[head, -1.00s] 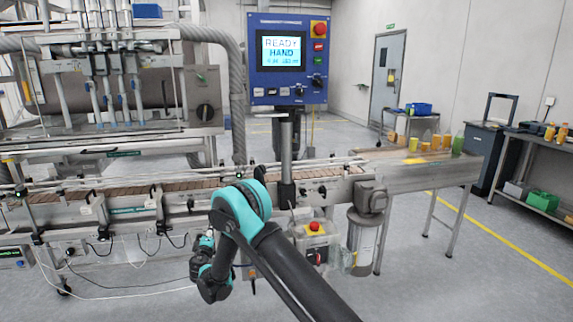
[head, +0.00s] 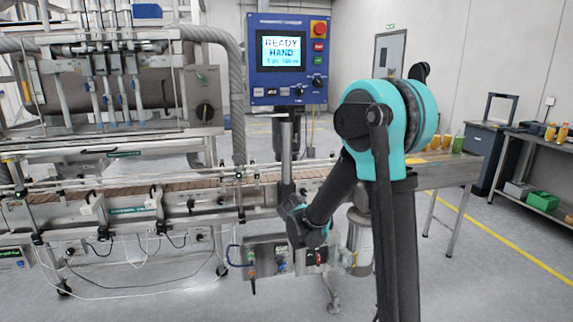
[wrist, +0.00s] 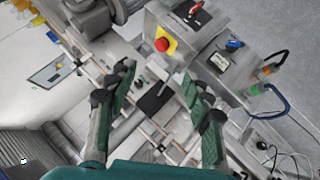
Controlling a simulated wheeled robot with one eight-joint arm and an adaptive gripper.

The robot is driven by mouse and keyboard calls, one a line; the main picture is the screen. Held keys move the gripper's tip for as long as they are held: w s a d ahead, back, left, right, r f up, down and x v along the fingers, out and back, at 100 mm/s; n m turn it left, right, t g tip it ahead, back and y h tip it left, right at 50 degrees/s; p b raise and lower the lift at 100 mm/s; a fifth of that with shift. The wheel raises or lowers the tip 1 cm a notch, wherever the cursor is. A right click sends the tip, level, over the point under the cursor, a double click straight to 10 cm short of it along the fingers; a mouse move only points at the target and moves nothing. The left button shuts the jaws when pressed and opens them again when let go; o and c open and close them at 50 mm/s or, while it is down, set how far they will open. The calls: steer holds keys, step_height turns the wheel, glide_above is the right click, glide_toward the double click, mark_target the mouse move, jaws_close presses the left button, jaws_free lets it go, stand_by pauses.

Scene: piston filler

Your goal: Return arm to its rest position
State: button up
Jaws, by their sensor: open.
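My gripper (wrist: 158,82) shows in the wrist view as two green, dark-jointed fingers spread apart, with nothing between them. In the head view the fingers cannot be made out; my arm is raised and bent at right of centre, its teal elbow high and its forearm sloping down-left. The forearm's end is in front of the conveyor (head: 150,187), by the grey control boxes (head: 268,250) under it. In the wrist view these boxes lie beyond the fingers, with a red emergency button on yellow (wrist: 163,45), a red switch (wrist: 195,10) and a blue knob (wrist: 235,43).
A blue operator panel (head: 288,60) reading "READY HAND" stands on a post behind my arm. Cables (wrist: 280,105) hang beside the boxes. A side table (head: 545,160) with bottles and bins is at the right. Floor is clear at front right.

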steer(key=s+d+f+m+g+y, duration=0.1)
steer(key=s+d+m+g, duration=0.1)
steer(key=s+d, duration=0.5)
steer(key=s+d+m+g, duration=0.1)
steer(key=s+d, duration=0.2)
steer(key=s, duration=0.8)
steer(key=s+f+m+g+y, duration=0.2)
steer(key=s+f, duration=0.2)
steer(key=s, duration=1)
steer(key=shift+s+d+f+m, duration=0.15)
steer(key=shift+s+d+m, duration=0.15)
steer(key=shift+s+d, duration=0.1)
steer(key=shift+c, duration=0.2)
